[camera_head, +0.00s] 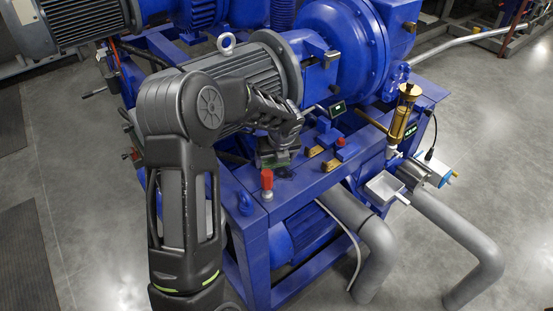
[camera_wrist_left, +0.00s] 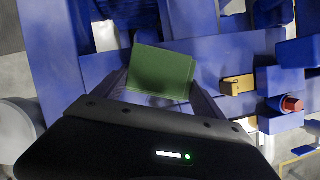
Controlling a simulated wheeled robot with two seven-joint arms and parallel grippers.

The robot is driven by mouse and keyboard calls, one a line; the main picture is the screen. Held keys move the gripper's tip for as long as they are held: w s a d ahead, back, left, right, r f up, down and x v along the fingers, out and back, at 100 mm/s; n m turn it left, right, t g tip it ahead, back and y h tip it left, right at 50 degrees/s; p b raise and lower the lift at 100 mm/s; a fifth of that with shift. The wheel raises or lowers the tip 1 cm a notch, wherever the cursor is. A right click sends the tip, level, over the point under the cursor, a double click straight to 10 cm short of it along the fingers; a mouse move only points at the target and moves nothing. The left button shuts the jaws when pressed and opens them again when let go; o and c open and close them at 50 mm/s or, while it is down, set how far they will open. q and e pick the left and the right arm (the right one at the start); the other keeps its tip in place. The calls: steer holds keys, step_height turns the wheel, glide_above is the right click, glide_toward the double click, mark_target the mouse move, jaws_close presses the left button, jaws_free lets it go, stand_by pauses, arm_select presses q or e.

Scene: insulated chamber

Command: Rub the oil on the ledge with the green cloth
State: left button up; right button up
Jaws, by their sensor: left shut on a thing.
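My left gripper (camera_head: 276,150) is shut on the green cloth, low over the blue ledge (camera_head: 318,184) of the machine frame. In the left wrist view the cloth (camera_wrist_left: 162,72) is a flat green pad between the two fingers, with the blue ledge (camera_wrist_left: 222,48) behind and beside it. In the head view the gripper hides most of the cloth. I cannot tell whether the cloth touches the ledge. A small dark patch (camera_head: 284,173) shows just below the gripper; I cannot tell whether it is oil or shadow. My right gripper is not in view.
A red-capped fitting (camera_head: 267,180) stands on the ledge close to the gripper. Brass blocks (camera_head: 330,165) lie to its right. A brass oiler (camera_head: 404,115) and a metal tray (camera_head: 384,188) are further right. A large grey motor (camera_head: 255,80) is behind.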

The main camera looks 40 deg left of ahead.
arm_select(q)
step_height(320, 180, up, 3)
steer(key=shift+f+p, duration=0.2)
steer(key=shift+p, duration=0.35)
steer(key=shift+d+r, duration=0.1)
steer(key=shift+r, duration=1.25)
steer(key=shift+r, duration=1.5)
steer(key=shift+d, duration=0.1)
